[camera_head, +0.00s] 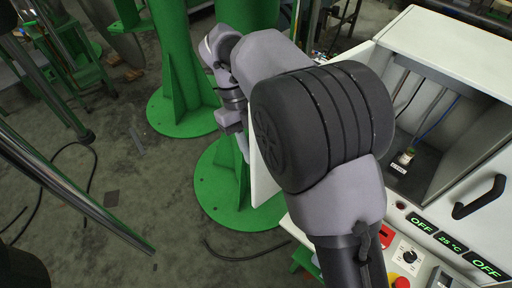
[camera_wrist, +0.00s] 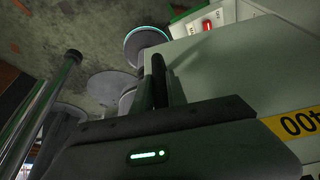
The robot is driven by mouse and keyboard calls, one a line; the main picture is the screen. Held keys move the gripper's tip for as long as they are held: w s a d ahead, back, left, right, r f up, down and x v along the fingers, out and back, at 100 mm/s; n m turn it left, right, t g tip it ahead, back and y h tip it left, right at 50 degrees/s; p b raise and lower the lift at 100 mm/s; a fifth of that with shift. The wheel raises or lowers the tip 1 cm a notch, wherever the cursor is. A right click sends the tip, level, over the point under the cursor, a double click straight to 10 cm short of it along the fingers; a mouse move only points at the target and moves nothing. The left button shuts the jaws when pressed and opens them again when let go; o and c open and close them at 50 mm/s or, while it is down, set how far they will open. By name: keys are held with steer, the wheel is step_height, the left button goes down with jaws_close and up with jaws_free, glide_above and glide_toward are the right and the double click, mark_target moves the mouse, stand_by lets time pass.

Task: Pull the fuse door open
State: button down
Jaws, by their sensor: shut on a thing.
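The fuse door is a pale panel (camera_head: 262,182) at the left of the white cabinet, partly hidden behind my arm in the head view. It stands swung out, away from the open compartment (camera_head: 445,125). In the wrist view the door's pale face (camera_wrist: 235,75) fills the right side, with a yellow label (camera_wrist: 298,124) at its edge. My gripper (camera_head: 243,148) is at the door's outer side. In the wrist view its two dark fingers (camera_wrist: 160,80) are close together, shut on the door's handle; the handle itself is mostly hidden between them.
The compartment holds wires and a small fitting (camera_head: 404,158). A black handle (camera_head: 480,197) sits on the cabinet front above lit displays (camera_head: 452,243) and a control panel with a knob (camera_head: 407,256). Green pillar bases (camera_head: 232,190) stand on the floor close to my gripper. Grey floor lies open at left.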

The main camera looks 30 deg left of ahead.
stand_by(0.3)
steer(key=c, duration=1.3)
jaws_free()
steer(key=p+v, duration=1.1)
steer(key=v, duration=0.6)
steer(key=shift+r+p, duration=0.25)
steer(key=shift+p, duration=0.15)
